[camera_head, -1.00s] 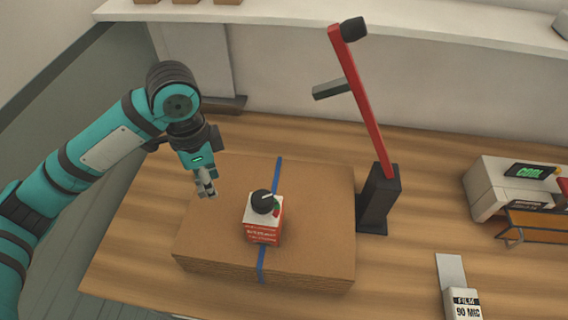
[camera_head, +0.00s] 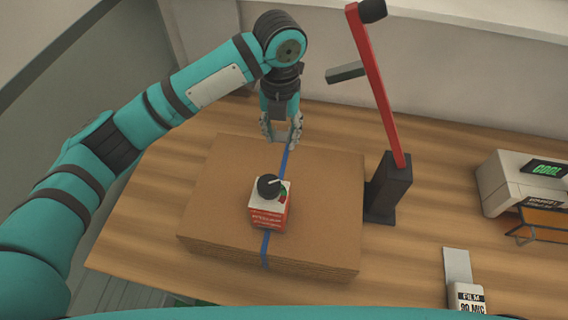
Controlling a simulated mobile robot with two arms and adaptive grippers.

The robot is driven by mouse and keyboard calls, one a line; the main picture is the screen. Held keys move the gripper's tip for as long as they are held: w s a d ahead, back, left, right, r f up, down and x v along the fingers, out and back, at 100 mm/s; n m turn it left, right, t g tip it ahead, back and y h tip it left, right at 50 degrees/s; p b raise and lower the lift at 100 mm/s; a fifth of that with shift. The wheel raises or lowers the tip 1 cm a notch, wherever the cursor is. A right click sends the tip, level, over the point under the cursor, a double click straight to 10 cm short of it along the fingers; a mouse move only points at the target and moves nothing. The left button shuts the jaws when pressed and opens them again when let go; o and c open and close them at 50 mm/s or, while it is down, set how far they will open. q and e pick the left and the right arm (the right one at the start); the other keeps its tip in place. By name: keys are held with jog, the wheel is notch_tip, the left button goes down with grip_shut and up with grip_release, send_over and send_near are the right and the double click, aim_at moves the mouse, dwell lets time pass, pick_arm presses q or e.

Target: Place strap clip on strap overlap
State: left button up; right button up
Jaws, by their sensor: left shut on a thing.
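A blue strap (camera_head: 265,248) runs over a flat brown cardboard stack (camera_head: 325,190), from its front edge to its far edge. My left gripper (camera_head: 282,138) points down at the far edge of the stack, beside the far end of the visible strap. It is shut on the strap clip, which is too small and too covered by the fingers to make out. I cannot tell whether the clip touches the strap. The strap overlap cannot be told apart. My right gripper is not in view.
A red and white box with a dark round knob (camera_head: 269,210) sits on the strap mid-stack. A red lever on a black stand (camera_head: 388,190) rises right of the stack. A white machine (camera_head: 510,180) and a film box (camera_head: 467,297) are at the right. Wooden tabletop (camera_head: 410,255) is free between.

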pick_arm(q)
jog(key=shift+d+f+m, duration=0.15)
jog(key=shift+m, duration=0.15)
jog(key=p, duration=0.2)
send_over(283, 168)
notch_tip(283, 168, down, 5)
jog(key=shift+f, duration=0.1)
notch_tip(283, 168, down, 4)
jog(key=shift+f+p, duration=0.2)
jog(key=shift+p, duration=0.1)
jog(key=shift+f, duration=0.1)
jog(key=shift+f, duration=0.15)
jog(key=o, duration=0.9)
jog(key=shift+o, duration=0.2)
